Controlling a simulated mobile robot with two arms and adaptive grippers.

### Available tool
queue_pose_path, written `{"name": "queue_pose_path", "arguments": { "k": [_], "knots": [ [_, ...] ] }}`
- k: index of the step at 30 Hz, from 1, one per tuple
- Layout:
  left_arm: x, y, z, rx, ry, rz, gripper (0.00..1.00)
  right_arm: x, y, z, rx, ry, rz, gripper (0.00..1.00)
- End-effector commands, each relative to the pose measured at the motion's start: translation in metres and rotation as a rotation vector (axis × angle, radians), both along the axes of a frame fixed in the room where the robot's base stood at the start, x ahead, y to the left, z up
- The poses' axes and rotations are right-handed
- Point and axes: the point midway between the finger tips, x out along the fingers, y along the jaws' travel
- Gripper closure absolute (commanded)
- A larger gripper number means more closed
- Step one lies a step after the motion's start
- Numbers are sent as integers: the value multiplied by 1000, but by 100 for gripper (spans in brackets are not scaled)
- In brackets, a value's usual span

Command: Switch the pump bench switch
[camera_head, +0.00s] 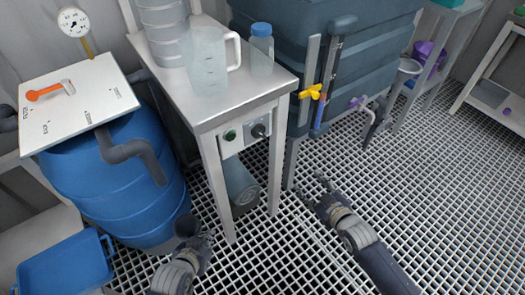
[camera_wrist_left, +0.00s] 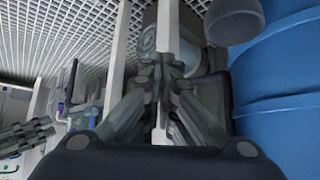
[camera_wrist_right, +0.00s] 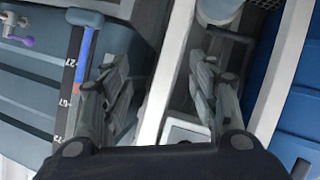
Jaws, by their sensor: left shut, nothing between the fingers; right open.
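The pump bench (camera_head: 213,112) is a light grey table left of centre in the head view. On its front, under the top, is a grey control box with a green button (camera_head: 231,135) and a dark rotary switch (camera_head: 258,131). The exact setting of the switch is too small to tell. My left gripper (camera_head: 190,232) is low, beside the blue barrel and left of the bench's front leg; the left wrist view (camera_wrist_left: 160,75) shows its fingers shut and empty. My right gripper (camera_head: 311,187) is open and empty, low and right of the bench, apart from the switch.
A clear jug (camera_head: 206,62) and a blue-capped bottle (camera_head: 261,50) stand on the bench top. The blue barrel (camera_head: 120,185) is at left. A dark tank (camera_head: 375,65) with a yellow valve (camera_head: 314,92) stands right of the bench. The grated floor (camera_head: 430,190) at right is clear.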

Motion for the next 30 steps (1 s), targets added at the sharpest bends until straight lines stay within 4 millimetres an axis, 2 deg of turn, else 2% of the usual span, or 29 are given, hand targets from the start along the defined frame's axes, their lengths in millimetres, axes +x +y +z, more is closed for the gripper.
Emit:
{"name": "queue_pose_path", "arguments": {
  "k": [2,6,9,12,15,19,23,30],
  "knots": [
    [13,-3,20,-16,-78,-1,100,10,22,28,12,-114,67,46],
    [20,-6,71,-38,-183,-1,100,7,54,86,29,-270,168,46],
    [19,-6,101,-50,-240,-2,100,-1,71,117,40,-349,223,46],
    [17,-6,120,-58,-274,-3,100,-10,81,137,46,-399,258,46],
    [16,-6,133,-63,-297,-3,100,-14,87,147,49,-424,275,46],
    [20,-8,142,-73,-338,-5,100,-8,93,152,53,-432,280,46],
    [30,-13,157,-93,-423,-10,100,7,104,152,55,-433,279,46],
    [46,-23,197,-147,-635,-23,100,40,127,151,54,-431,277,46]
  ]
}}
